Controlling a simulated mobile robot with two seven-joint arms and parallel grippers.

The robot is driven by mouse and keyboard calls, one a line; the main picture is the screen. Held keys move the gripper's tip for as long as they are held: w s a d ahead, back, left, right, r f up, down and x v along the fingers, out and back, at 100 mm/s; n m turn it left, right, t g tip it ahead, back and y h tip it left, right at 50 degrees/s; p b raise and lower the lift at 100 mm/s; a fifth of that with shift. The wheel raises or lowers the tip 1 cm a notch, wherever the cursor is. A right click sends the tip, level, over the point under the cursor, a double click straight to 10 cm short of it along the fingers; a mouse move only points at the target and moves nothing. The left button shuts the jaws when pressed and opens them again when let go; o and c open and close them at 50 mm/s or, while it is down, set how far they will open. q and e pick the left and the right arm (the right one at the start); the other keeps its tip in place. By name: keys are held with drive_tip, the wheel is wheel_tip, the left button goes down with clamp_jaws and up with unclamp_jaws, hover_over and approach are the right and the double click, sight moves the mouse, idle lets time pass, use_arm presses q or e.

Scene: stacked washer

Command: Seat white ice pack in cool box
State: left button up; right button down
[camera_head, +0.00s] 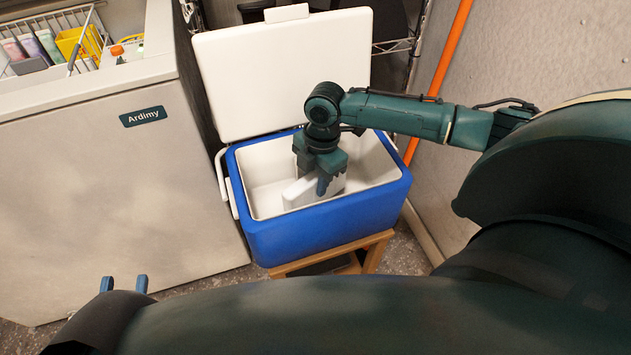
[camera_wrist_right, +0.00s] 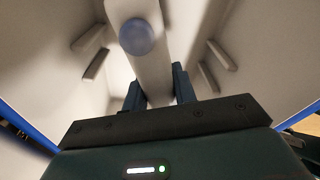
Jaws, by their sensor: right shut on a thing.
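The white ice pack (camera_head: 300,193) is inside the open blue cool box (camera_head: 325,232), whose inside is white. My right gripper (camera_head: 318,180) reaches down into the box and is shut on the ice pack. In the right wrist view the ice pack (camera_wrist_right: 152,68) is pinched between the two blue fingers (camera_wrist_right: 160,93), with its round blue cap (camera_wrist_right: 137,37) facing the camera. Short ribs (camera_wrist_right: 222,55) stand in pairs on the inner walls to both sides of it. I cannot tell whether its lower end touches the floor. My left gripper (camera_head: 124,284) is open and empty, outside the box.
The white lid (camera_head: 280,70) stands open behind the box. The box rests on a wooden stool (camera_head: 372,252). A grey chest freezer (camera_head: 110,190) stands close on the left. An orange pole (camera_head: 440,75) and a wall are on the right.

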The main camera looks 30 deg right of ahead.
idle(0.3)
drive_tip(key=c, duration=1.1)
unclamp_jaws()
drive_tip(key=shift+f, duration=0.1)
drive_tip(key=r+p, duration=0.1)
drive_tip(key=r, duration=0.2)
drive_tip(key=r+p, duration=0.2)
drive_tip(key=r, duration=0.2)
drive_tip(key=d+r+p, duration=0.1)
drive_tip(key=r, duration=0.2)
drive_tip(key=shift+w+d+r, duration=0.1)
drive_tip(key=shift+w+r, duration=0.05)
drive_tip(key=shift+r, duration=0.25)
use_arm(q)
drive_tip(key=shift+s+a+f+n+g+y+p, duration=0.1)
drive_tip(key=shift+s+a+n+g+y+p, duration=0.15)
drive_tip(key=shift+n+g+y, duration=0.4)
drive_tip(key=shift+s+a+n+g+y+p, duration=0.15)
drive_tip(key=shift+a+g+y, duration=0.2)
drive_tip(key=shift+g, duration=0.6)
use_arm(e)
drive_tip(key=shift+d+r, duration=0.1)
drive_tip(key=shift+r, duration=0.6)
